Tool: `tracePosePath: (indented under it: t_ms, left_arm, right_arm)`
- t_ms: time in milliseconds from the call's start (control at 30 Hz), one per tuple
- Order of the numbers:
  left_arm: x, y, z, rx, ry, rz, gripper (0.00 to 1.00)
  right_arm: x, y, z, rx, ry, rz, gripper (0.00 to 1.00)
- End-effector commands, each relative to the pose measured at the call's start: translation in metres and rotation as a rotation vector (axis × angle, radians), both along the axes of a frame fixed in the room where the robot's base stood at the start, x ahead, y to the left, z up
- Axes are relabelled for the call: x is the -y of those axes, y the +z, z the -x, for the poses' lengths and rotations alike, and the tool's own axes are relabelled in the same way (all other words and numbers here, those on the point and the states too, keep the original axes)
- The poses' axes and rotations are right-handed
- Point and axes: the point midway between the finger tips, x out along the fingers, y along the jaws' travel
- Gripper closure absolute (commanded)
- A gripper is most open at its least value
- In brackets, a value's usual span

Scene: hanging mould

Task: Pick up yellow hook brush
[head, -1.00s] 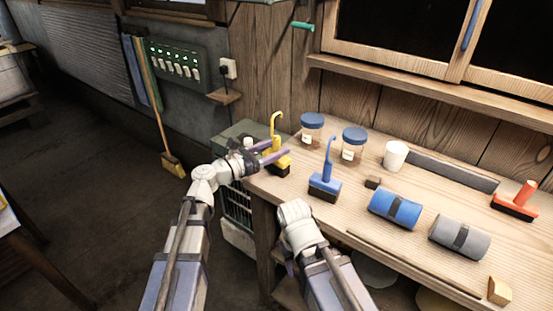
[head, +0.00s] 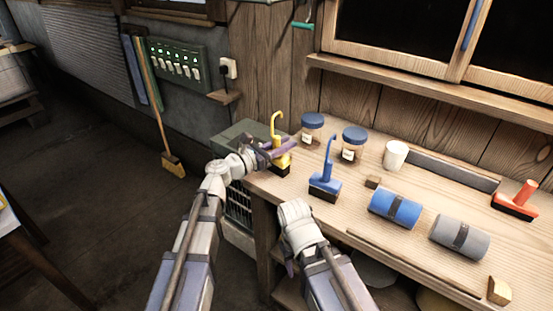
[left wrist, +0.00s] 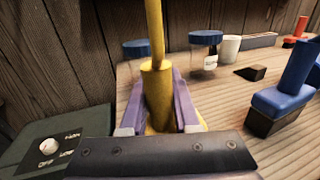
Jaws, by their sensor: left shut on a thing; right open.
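The yellow hook brush (head: 281,160) stands upright at the left end of the workbench, its hooked top free. My left gripper (head: 277,147) is shut on its handle from the left. In the left wrist view the purple fingers (left wrist: 160,105) lie on both sides of the thick yellow handle (left wrist: 156,85); the brush's base is mostly hidden behind the gripper. The brush appears to rest on the bench. My right gripper (head: 290,262) hangs low by the bench's front edge, apart from the brush; its fingers are hardly visible.
A blue hook brush (head: 325,182) stands just right of the yellow one. Two blue-lidded jars (head: 312,130) are behind. A white cup (head: 395,155), blue roll (head: 395,208), grey roll (head: 460,238) and red brush (head: 516,202) lie further right. A green-grey box (head: 240,132) stands left of the bench.

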Motion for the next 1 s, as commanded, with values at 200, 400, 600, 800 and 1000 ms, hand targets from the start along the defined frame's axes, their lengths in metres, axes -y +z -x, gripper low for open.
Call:
tracePosePath:
  t_ms: [200, 400, 600, 800, 1000]
  left_arm:
    - [0.0, 0.0, 0.0, 0.0, 0.0, 0.0, 1.0]
    - [0.0, 0.0, 0.0, 0.0, 0.0, 0.0, 1.0]
    - [0.0, 0.001, 0.0, 0.0, 0.0, 0.0, 1.0]
    - [0.0, 0.012, 0.0, 0.0, 0.0, 0.0, 1.0]
    - [0.0, 0.036, 0.0, 0.0, 0.0, 0.0, 1.0]
  right_arm:
    - [0.0, 0.0, 0.0, 0.0, 0.0, 0.0, 0.5]
    - [0.0, 0.0, 0.0, 0.0, 0.0, 0.0, 0.5]
    - [0.0, 0.001, 0.0, 0.0, 0.0, 0.0, 0.5]
    - [0.0, 0.012, 0.0, 0.0, 0.0, 0.0, 0.5]
    - [0.0, 0.036, 0.0, 0.0, 0.0, 0.0, 0.5]
